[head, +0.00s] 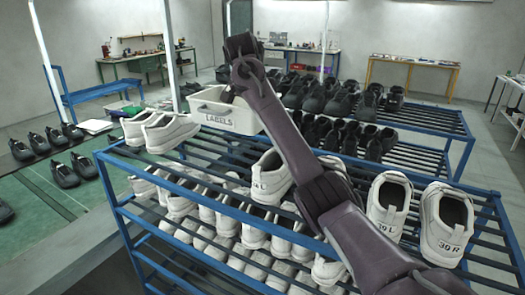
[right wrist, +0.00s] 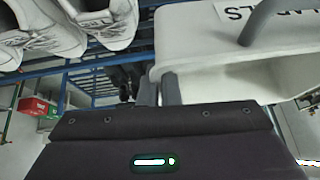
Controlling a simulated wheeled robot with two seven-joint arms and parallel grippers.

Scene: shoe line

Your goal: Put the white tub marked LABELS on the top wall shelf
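In the right wrist view the two fingers (right wrist: 159,90) are close together, one on each side of the tub's wall. I cannot tell whether the tub touches the rack. My left gripper is not in view.
The blue rack (head: 127,203) holds white shoes on several levels, with a pair (head: 158,130) left of the tub. Black shoes (head: 345,132) fill a rack behind. A green table (head: 55,195) with black shoes is at left. Workbenches (head: 150,56) stand along the back walls.

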